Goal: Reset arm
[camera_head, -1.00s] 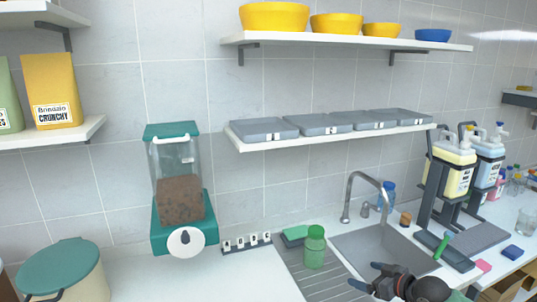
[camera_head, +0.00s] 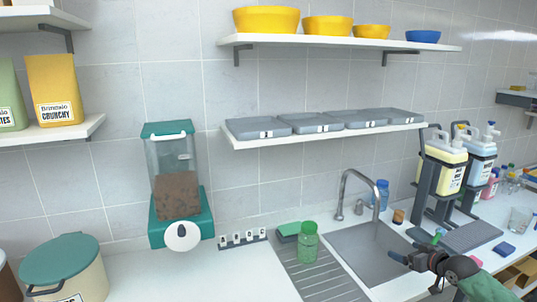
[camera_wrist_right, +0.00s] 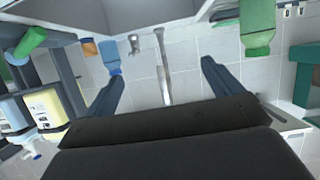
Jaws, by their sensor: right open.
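My right gripper (camera_head: 412,261) is at the lower right of the head view, in front of the sink's right front corner. Its fingers are spread and nothing shows between them. In the right wrist view the two dark fingers (camera_wrist_right: 161,75) stand wide apart, with the faucet (camera_wrist_right: 162,60) seen beyond the gap. The sink (camera_head: 368,252) lies behind and left of the gripper. My left gripper is not in view.
A pump-bottle rack (camera_head: 428,190) stands at right. A teal food dispenser (camera_head: 180,190) hangs on the wall. The counter (camera_head: 205,280) below the dispenser is clear.

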